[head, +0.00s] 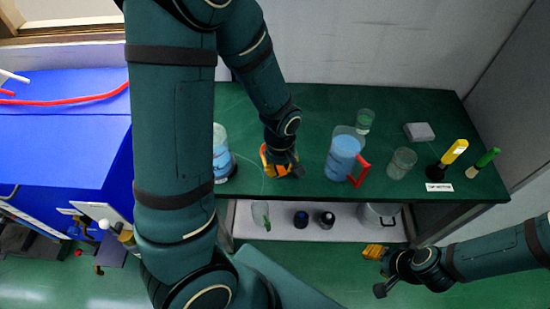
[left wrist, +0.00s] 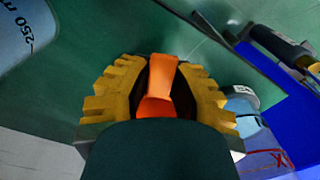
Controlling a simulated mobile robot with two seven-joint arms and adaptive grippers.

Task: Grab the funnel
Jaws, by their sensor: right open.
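My left gripper (head: 281,166) is low over the green bench, between the blue-filled beaker at left and the blue jug. In the left wrist view its yellow toothed fingers (left wrist: 160,95) stand on both sides of an orange piece (left wrist: 162,88), narrow at the top and wider below. I cannot tell whether this piece is the funnel or whether the fingers press on it. No other thing is clearly a funnel. My right gripper (head: 376,252) is open, in front of the bench and away from the things on it.
On the bench stand a blue jug with a red handle (head: 342,157), a blue-filled beaker (head: 221,160), clear glasses (head: 402,163), a pale block (head: 419,131) and yellow- and green-handled tools (head: 453,152). Jars and a pot (head: 379,213) stand on the lower shelf.

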